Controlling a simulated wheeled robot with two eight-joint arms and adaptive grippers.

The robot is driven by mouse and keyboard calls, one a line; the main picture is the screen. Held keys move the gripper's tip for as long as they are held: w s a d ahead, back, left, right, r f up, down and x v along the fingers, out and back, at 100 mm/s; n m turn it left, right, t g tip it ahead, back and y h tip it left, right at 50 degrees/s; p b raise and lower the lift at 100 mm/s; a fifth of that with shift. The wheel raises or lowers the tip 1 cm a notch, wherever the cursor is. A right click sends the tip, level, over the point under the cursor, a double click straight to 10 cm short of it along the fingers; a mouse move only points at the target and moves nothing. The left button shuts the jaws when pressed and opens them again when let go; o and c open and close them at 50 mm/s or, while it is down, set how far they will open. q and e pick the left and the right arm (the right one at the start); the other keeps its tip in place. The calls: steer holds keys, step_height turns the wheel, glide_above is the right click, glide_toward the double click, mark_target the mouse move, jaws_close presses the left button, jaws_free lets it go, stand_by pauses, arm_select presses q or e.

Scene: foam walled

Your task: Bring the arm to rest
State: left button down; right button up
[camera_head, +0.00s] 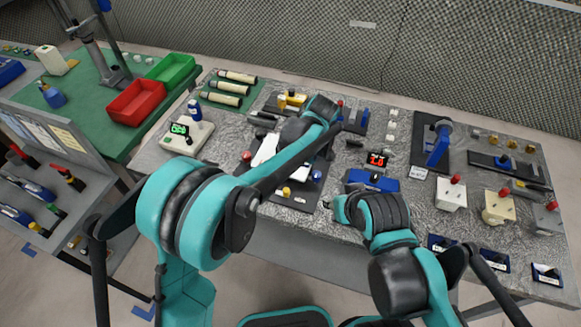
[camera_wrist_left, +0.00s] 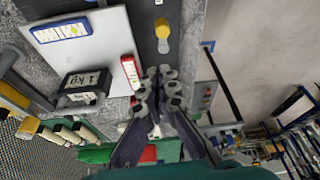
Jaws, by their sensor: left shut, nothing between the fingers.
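My left gripper (camera_wrist_left: 160,78) shows in the left wrist view with its grey fingertips together and nothing between them. It is over the edge of a dark plate (camera_wrist_left: 145,22) with a yellow knob (camera_wrist_left: 162,28). A red-and-white labelled block (camera_wrist_left: 130,72) is just left of the fingertips. In the head view my left arm (camera_head: 290,160) reaches across the bench and hides the left gripper. My right arm (camera_head: 395,240) is bent at the bench's front edge; its gripper is not visible.
The grey bench (camera_head: 400,185) is crowded with fixtures. A blue block (camera_head: 371,181) lies beyond my right arm. A red bin (camera_head: 137,102) and green bin (camera_head: 171,70) stand at left. In the left wrist view, a black 1 kg weight (camera_wrist_left: 85,86) and white plate (camera_wrist_left: 85,45) are near.

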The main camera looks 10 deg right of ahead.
arm_select(q)
steer(key=s+a+r+m+t+h+b, duration=0.1)
steer(key=s+a+r+m+b, duration=0.15)
steer(key=a, duration=0.55)
steer(key=s+a+r+m+t+h+b, duration=0.1)
steer(key=s+a+r+m+h, duration=0.1)
steer(key=s+a+r+m, duration=0.35)
steer(key=s+a+f+m+t+b, duration=0.2)
steer(key=s+a+f+m, duration=0.3)
steer(key=s+a, duration=0.5)
steer(key=shift+a+f+m+t+h, duration=0.3)
steer(key=shift+a+f+m+t, duration=0.1)
steer(key=shift+a+t, duration=0.6)
steer(key=c, duration=2.3)
jaws_free()
steer(key=shift+s, duration=0.1)
